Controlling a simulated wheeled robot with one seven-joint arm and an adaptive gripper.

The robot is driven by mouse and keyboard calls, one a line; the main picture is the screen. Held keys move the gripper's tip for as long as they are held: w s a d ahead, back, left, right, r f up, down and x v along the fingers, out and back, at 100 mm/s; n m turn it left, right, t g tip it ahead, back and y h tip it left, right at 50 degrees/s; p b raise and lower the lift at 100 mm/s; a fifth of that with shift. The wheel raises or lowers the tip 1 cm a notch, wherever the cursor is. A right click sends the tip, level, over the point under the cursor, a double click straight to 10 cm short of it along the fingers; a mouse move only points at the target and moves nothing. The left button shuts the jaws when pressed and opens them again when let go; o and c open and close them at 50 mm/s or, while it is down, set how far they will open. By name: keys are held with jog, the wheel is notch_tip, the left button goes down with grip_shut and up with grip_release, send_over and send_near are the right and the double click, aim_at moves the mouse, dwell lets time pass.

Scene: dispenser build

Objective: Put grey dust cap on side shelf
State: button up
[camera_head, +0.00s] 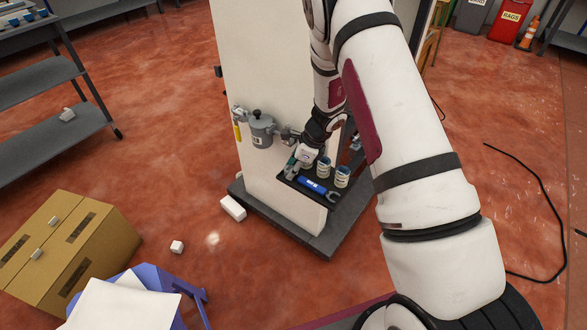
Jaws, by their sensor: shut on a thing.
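My gripper (304,149) is low over the left back part of the side shelf (318,200), a small dark tray on the white panel. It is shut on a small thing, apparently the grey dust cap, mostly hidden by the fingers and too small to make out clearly. I cannot tell whether that thing touches the shelf. The shelf holds white labelled cans (342,177) and a blue tool (313,184) along its front.
A grey dispenser (262,132) with a black knob is mounted on the white panel (240,60), left of my gripper. A dark base (330,238) lies below.

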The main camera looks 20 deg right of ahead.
jog(key=shift+f+b, duration=0.35)
jog(key=o, duration=0.5)
jog(key=shift+s, duration=0.1)
jog(key=shift+c, duration=0.2)
jog(key=shift+o, duration=0.2)
jog(key=shift+f, duration=0.15)
jog(key=shift+s, duration=0.1)
jog(key=shift+r+p, duration=0.25)
jog(key=shift+p, duration=0.05)
jog(key=p+v, duration=0.2)
jog(key=v, duration=1)
jog(key=shift+r, duration=0.3)
